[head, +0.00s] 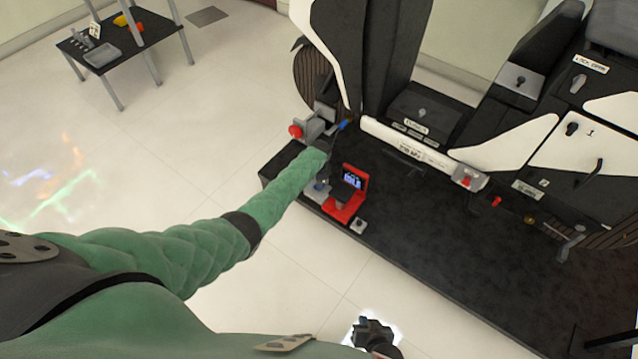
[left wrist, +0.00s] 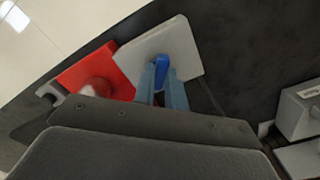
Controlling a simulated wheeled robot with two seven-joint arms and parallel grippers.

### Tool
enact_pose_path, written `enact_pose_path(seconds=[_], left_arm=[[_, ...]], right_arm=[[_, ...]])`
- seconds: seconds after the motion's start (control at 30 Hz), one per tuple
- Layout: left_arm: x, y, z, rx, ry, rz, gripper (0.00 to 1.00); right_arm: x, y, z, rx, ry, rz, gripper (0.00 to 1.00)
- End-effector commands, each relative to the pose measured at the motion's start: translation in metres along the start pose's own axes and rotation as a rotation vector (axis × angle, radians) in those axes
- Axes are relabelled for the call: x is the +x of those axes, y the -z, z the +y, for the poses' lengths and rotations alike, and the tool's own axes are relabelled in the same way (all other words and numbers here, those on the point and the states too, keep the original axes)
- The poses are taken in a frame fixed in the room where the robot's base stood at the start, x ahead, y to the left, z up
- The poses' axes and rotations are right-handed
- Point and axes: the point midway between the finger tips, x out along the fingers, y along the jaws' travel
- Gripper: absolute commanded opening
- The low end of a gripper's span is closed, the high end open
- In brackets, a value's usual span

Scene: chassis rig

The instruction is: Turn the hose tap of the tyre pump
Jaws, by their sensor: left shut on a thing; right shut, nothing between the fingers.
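The tyre pump (head: 345,207) is a red unit with a small dark screen, standing on the black platform. In the left wrist view its red body (left wrist: 92,72) is partly hidden by my gripper. The blue hose tap (left wrist: 162,68) sits on a light grey plate (left wrist: 185,42) beside the red part. My left gripper (left wrist: 161,80) is shut on the blue tap, with a finger on either side. In the head view my left gripper (head: 321,180) is mostly hidden by my arm. My right gripper (head: 372,332) is shut and empty, low in the view, away from the platform.
The black platform (head: 420,235) carries a large white and black rig with several knobs and levers. A red knob (head: 295,131) stands left of the rig. A dark side table (head: 130,55) with a tray is far left. The pale floor between is clear.

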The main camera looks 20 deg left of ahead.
Motion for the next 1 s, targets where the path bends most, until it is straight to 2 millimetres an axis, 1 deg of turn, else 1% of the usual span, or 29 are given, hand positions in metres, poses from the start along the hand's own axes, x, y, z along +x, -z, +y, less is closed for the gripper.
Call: enact_pose_path(seconds=[0.13,0.17,0.23,0.27,0.53,0.63,0.77,0.9,1.0], left_arm=[[0.000,-0.001,-0.001,0.000,0.000,-0.001,0.00],[0.000,-0.001,-0.001,0.000,0.000,-0.001,0.19],[0.000,-0.001,0.000,0.000,0.000,-0.001,0.32],[0.000,-0.001,0.000,0.000,0.000,-0.001,0.35],[-0.001,0.000,0.000,0.001,0.000,0.000,0.35],[-0.007,0.000,0.000,0.001,0.001,0.000,0.35],[-0.024,-0.001,-0.001,0.001,0.002,0.000,0.35],[-0.047,-0.001,-0.001,0.000,0.002,0.000,0.35],[-0.060,-0.001,0.000,0.001,0.001,0.000,0.35]], right_arm=[[0.000,0.001,0.000,0.000,0.000,0.001,0.00],[0.000,0.001,0.000,-0.001,0.000,0.002,0.00],[0.000,0.002,0.000,-0.001,0.000,0.002,0.00],[0.000,0.002,0.001,-0.001,0.000,0.003,0.00],[0.000,0.002,0.001,-0.001,0.000,0.003,0.00],[-0.001,0.003,0.000,-0.001,0.000,0.003,0.00],[-0.005,0.006,-0.001,-0.001,0.000,0.001,0.00],[-0.009,0.007,-0.002,-0.001,0.001,-0.002,0.00],[-0.011,0.006,-0.003,-0.001,0.001,-0.006,0.00]])
